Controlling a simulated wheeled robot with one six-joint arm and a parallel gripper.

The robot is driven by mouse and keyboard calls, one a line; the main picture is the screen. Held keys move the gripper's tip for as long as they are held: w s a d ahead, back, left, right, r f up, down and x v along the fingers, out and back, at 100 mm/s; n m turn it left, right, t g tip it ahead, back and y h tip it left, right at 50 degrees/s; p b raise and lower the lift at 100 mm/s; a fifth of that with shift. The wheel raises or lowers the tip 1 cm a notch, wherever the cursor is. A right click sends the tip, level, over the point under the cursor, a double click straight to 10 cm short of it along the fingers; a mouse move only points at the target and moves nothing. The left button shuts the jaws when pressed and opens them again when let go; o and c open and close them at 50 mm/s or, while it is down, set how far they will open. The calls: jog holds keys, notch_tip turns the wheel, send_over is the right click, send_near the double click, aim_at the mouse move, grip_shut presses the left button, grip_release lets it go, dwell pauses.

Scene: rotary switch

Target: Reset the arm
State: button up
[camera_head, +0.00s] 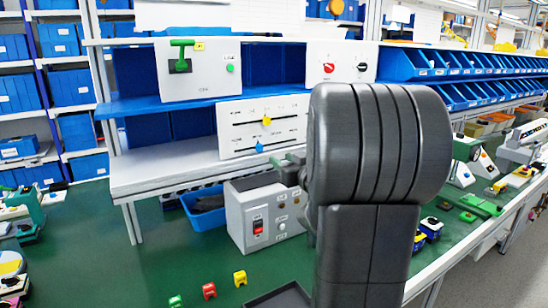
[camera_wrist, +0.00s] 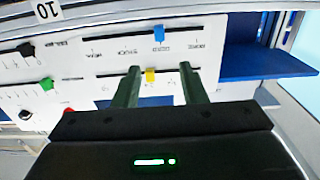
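My gripper (camera_wrist: 160,69) shows in the wrist view as two dark green fingers, spread apart with nothing held. A yellow slider knob (camera_wrist: 151,75) appears between the fingertips; I cannot tell how far in front of them it is. A blue slider knob (camera_wrist: 159,34) is on the slot above it in this view. In the head view the white slider panel (camera_head: 262,140) carries the yellow knob (camera_head: 266,121) and the blue knob (camera_head: 259,147). The rotary switch panel (camera_head: 343,82) has a red knob (camera_head: 329,67) and a black knob (camera_head: 362,66). My arm blocks much of the head view.
A lever box (camera_head: 200,88) with a green handle is on the upper left shelf. A grey button box (camera_head: 252,228) stands on the green table (camera_head: 130,262). Small green, red and yellow blocks (camera_head: 209,291) lie in front. Blue bins (camera_head: 440,64) line the right.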

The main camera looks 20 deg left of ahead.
aim_at(259, 147)
jog(key=shift+v, duration=1)
jog(key=p+x, duration=0.1)
jog(key=x, duration=1.3)
jog(key=shift+s+a+f, duration=0.1)
jog(key=shift+s+a, duration=0.1)
jog(key=shift+s, duration=0.25)
